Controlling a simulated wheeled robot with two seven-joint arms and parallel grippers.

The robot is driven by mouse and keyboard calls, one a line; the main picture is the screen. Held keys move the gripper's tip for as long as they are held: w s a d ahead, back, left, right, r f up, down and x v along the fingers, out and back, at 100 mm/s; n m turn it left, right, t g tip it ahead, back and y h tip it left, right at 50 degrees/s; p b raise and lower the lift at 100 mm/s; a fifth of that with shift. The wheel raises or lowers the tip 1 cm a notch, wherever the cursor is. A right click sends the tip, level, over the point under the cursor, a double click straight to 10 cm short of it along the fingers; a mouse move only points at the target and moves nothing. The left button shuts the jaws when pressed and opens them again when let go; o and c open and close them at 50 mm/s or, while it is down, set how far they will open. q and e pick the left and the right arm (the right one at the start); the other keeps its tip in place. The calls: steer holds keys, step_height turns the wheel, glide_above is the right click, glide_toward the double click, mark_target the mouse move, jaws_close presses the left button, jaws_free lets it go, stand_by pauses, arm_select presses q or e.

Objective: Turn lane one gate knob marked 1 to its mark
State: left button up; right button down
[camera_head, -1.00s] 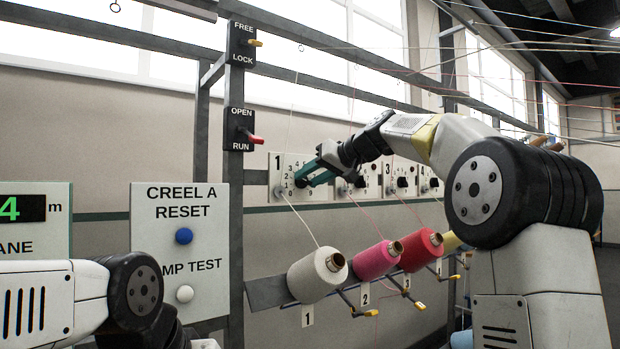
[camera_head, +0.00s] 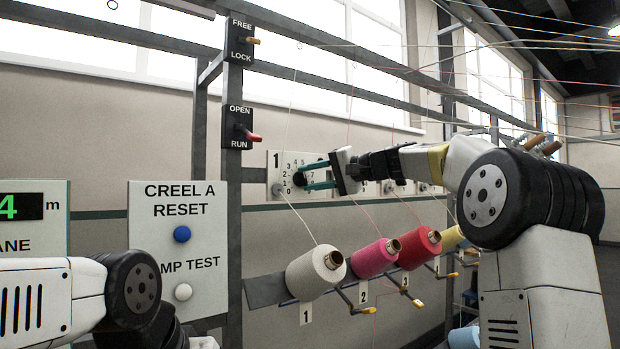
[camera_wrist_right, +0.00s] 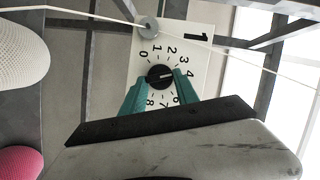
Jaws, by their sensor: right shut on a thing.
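The lane one gate knob is a black round knob (camera_wrist_right: 160,76) on a white dial plate marked 1 (camera_head: 275,185). Numbers from 0 to 8 ring it. A pale pointer line on the knob seems to point towards the 4 in the right wrist view; a separate target mark cannot be made out. My right gripper (camera_head: 303,177) has its teal fingers on either side of the knob and is shut on it; the fingers also show in the right wrist view (camera_wrist_right: 158,88). The fingers partly cover the dial. My left arm shows at lower left, its gripper out of view.
White (camera_head: 316,272), pink (camera_head: 373,258) and red (camera_head: 418,249) yarn cones sit below the dials, with threads rising past them. The creel panel (camera_head: 180,245) and a post with FREE/LOCK and OPEN/RUN levers (camera_head: 250,135) stand left of the dial.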

steer(key=shift+m, duration=0.4)
stand_by(0.3)
steer(key=c, duration=0.9)
jaws_free()
steer(key=shift+v, duration=3.95)
steer(key=shift+w+f, duration=0.1)
steer(key=shift+f, duration=0.1)
